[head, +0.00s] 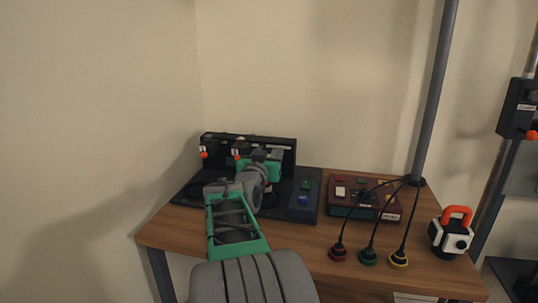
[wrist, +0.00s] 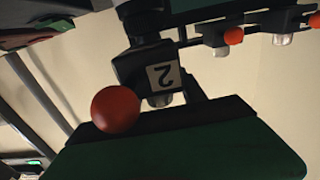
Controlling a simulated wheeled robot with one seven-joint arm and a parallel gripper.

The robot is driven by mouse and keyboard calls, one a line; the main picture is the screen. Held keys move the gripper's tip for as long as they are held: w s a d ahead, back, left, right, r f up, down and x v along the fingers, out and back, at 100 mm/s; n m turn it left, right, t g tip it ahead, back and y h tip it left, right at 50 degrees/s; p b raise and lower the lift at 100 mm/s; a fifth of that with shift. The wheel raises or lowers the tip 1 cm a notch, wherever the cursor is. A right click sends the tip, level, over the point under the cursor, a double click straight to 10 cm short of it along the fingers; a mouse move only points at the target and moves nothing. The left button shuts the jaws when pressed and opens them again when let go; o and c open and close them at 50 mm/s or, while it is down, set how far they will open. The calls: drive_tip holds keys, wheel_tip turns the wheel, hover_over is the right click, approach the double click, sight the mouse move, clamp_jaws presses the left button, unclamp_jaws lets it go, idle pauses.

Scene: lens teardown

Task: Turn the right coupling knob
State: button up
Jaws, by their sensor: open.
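A black rig (head: 286,150) with a tall back panel stands at the left of the table. Two orange-red knobs show on it in the head view, a left one (head: 204,152) and a right one (head: 237,155). My gripper (head: 260,160) is open in front of the panel, just right of the right knob; its fingertips are hard to make out. In the wrist view, a round red knob (wrist: 115,110) sits beside a black block (wrist: 155,72) marked with an upside-down "2". I cannot tell whether the knob touches my gripper.
Smaller orange knobs (wrist: 234,36) show at the wrist view's upper right. A white device with an orange handle (head: 458,215) stands at the right edge.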

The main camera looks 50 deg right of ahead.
drive_tip(key=shift+c, duration=0.6)
clamp_jaws()
